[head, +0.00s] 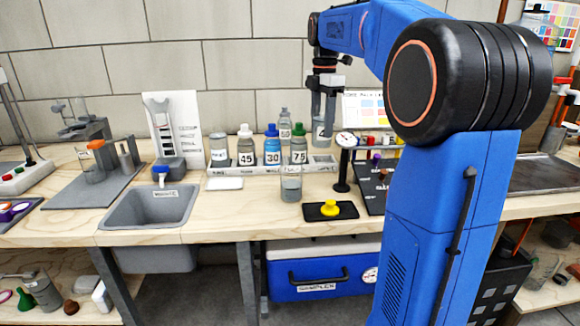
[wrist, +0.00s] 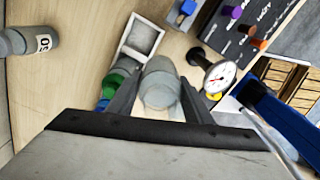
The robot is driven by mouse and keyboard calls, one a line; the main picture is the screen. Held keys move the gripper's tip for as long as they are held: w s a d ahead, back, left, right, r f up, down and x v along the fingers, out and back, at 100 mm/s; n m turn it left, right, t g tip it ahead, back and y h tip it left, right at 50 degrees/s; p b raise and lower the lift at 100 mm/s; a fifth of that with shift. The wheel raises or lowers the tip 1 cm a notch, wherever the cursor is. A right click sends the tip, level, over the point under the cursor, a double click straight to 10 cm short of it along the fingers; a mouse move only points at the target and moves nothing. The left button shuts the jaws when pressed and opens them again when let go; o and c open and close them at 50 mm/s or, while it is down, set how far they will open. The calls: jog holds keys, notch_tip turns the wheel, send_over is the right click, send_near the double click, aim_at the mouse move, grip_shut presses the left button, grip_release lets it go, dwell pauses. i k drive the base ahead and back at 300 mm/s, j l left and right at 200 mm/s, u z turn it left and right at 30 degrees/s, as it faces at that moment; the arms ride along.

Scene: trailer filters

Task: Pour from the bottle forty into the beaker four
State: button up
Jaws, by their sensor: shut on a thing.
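My gripper (head: 324,118) points down above the right end of the bottle rack (head: 262,170). It is shut on a pale grey container (head: 320,138), which also shows between the fingers in the wrist view (wrist: 160,86). No label is readable on it. In the rack stand bottles marked 45 (head: 246,152), 30 (head: 272,151) and 75 (head: 299,150), and a grey vessel (head: 219,150) at the left. A clear beaker (head: 291,188) stands on the bench in front of the rack. I cannot read a forty or a four on any vessel.
A bottle marked 50 (wrist: 30,42) stands behind the rack. An empty square socket (wrist: 140,40) shows in the rack. A dial gauge on a stand (head: 344,142), a yellow knob on a black pad (head: 330,209) and a grey sink (head: 150,206) are nearby.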

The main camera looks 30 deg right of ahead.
aim_at(291, 165)
jog(key=k+l+u, duration=0.25)
jog(key=k, duration=0.2)
jog(key=k+u, duration=0.2)
jog(key=k, duration=0.2)
